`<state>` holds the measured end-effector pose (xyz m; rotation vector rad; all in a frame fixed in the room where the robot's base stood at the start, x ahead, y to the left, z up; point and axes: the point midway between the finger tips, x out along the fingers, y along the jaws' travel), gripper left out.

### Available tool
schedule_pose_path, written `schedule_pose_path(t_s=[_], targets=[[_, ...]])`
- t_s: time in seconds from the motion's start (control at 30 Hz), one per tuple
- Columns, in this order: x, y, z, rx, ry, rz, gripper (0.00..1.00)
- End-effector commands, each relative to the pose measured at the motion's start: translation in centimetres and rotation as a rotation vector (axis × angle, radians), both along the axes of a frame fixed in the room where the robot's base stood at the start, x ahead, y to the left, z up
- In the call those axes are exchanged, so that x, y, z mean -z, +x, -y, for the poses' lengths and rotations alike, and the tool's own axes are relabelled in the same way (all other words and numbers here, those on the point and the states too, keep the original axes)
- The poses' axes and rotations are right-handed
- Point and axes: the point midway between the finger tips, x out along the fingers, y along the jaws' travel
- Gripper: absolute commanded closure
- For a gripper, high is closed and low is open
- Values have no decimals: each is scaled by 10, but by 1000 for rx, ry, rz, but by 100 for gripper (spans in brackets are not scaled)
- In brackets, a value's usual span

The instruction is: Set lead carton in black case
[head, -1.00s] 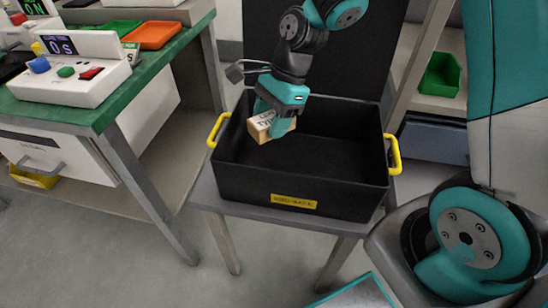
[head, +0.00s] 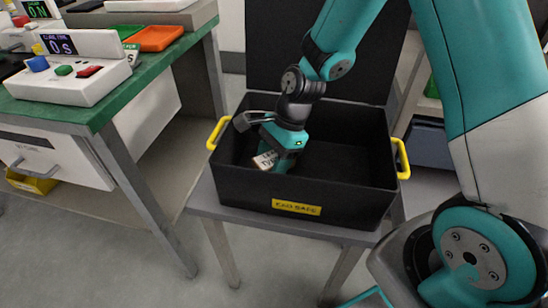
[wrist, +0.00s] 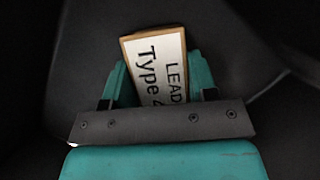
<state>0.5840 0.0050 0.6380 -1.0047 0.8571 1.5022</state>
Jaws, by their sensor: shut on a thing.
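The lead carton (head: 265,160) is a small box with a white label; in the wrist view the carton (wrist: 158,62) reads "LEAD" and "Type", with the rest cut off by my gripper. My gripper (head: 274,158) is shut on it, and its teal fingers (wrist: 160,80) stand on both sides of the carton. The black case (head: 235,185) is open, with yellow side handles and a yellow front label. The carton and gripper are down inside the case, in its left part. Whether the carton touches the case floor cannot be told.
The case stands on a grey stand (head: 200,200), its black lid (head: 290,50) upright behind. A green-topped bench (head: 90,115) at the left holds a white timer box (head: 75,80) and an orange tray (head: 155,38). The right part of the case looks empty.

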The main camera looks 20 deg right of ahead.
Motion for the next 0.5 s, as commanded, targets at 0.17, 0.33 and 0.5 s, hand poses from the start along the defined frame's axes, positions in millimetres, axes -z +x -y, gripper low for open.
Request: schedule_pose_path(t_s=[0.17,0.33,0.5], targets=[[1,0,0,0,0,0,22],[1,0,0,0,0,0,22],[-4,0,1,0,0,1,22]])
